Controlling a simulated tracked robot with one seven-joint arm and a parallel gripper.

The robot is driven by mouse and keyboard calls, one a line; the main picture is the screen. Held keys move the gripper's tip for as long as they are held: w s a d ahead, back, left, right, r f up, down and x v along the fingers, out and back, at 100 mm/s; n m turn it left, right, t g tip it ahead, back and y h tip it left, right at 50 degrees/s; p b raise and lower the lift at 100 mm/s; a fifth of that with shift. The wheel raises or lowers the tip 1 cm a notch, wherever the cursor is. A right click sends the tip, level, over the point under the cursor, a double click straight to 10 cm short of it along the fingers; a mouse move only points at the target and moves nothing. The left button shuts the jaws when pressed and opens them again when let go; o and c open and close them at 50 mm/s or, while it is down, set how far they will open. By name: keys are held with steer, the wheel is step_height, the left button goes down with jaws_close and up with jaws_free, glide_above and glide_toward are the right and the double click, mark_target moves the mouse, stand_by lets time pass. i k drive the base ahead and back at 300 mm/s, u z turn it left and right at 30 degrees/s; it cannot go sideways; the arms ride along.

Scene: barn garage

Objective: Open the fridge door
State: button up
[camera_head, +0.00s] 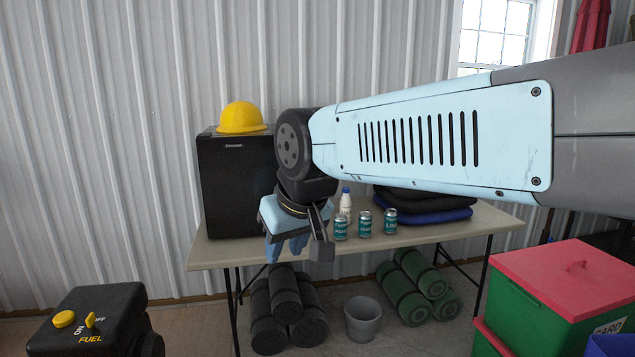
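The fridge (228,185) is a small black box standing on the left end of a folding table (440,232). Its front looks shut, and no handle can be made out. My arm reaches in from the right and hides the fridge's right side. My gripper (298,246) hangs downward in front of the table, to the right of the fridge and nearer to me. It appears apart from the fridge. Its fingers are partly hidden by the wrist, so their opening does not show clearly. Nothing can be seen held in it.
A yellow hard hat (241,118) sits on the fridge. Several teal cans (364,224), a white bottle (345,204) and folded dark fabric (430,206) are on the table. Rolled mats (288,312) and a grey bucket (362,319) are below. A red-lidded green crate (562,280) stands right.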

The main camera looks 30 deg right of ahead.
mark_target(235, 172)
steer(key=z, duration=0.2)
steer(key=i, duration=0.6)
steer(key=z, duration=0.4)
steer(key=k, duration=0.85)
steer(key=z, duration=0.2)
steer(key=i, duration=0.85)
steer(key=u, duration=0.05)
